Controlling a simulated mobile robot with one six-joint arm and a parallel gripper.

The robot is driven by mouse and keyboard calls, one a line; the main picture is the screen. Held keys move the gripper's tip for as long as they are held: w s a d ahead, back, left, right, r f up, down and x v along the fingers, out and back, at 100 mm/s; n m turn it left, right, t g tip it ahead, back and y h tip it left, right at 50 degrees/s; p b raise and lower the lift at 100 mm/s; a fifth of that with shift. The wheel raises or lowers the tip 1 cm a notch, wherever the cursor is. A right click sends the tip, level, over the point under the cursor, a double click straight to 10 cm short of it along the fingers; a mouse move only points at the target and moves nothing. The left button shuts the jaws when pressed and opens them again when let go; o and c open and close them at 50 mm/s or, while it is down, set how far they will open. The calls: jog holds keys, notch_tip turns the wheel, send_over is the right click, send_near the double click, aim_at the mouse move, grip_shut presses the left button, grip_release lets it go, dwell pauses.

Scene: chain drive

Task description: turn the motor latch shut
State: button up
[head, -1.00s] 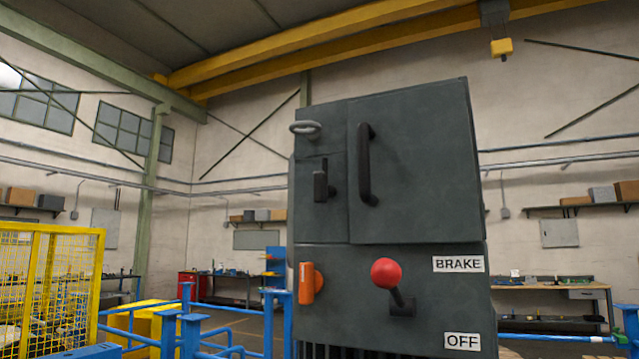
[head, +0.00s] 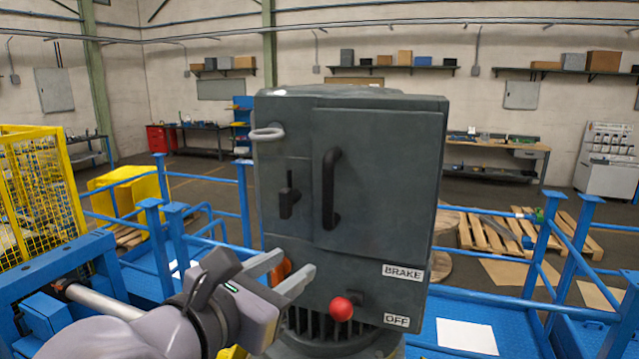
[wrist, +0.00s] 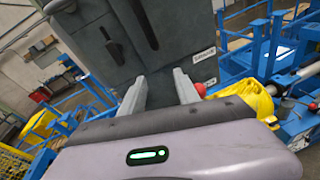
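The dark grey motor housing (head: 385,190) stands in front of me. On its small left panel is a black upright latch handle (head: 289,195), also in the wrist view (wrist: 111,46). Below it is an orange turn handle (head: 281,270), partly hidden behind my fingers in the head view and not visible in the wrist view. No label shows which is the motor latch. My gripper (head: 299,262) is open and empty, its fingers apart (wrist: 159,79), low before the housing's left side. In the head view the orange handle shows between the fingers; I cannot tell whether they touch it.
A red-knobbed lever (head: 341,309) sticks out right of my gripper, near the BRAKE (head: 403,272) and OFF (head: 397,320) labels. Blue railings (head: 245,215) surround the housing.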

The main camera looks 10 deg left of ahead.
jog(key=s+a+r+n+t+y, duration=0.1)
jog(key=s+a+r+n+t, duration=0.2)
jog(key=a, duration=0.5)
jog(key=p, duration=0.1)
send_near(283, 203)
jog(key=p+x, duration=0.2)
jog(key=x, duration=0.8)
jog(key=shift+w+d+p, duration=0.1)
jog(key=shift+w+p, duration=0.15)
jog(key=shift+p, duration=0.05)
jog(key=shift+w+f+n, duration=0.1)
jog(key=shift+w+n, duration=0.2)
jog(key=shift+w, duration=0.1)
jog(key=shift+s, duration=0.1)
grip_shut()
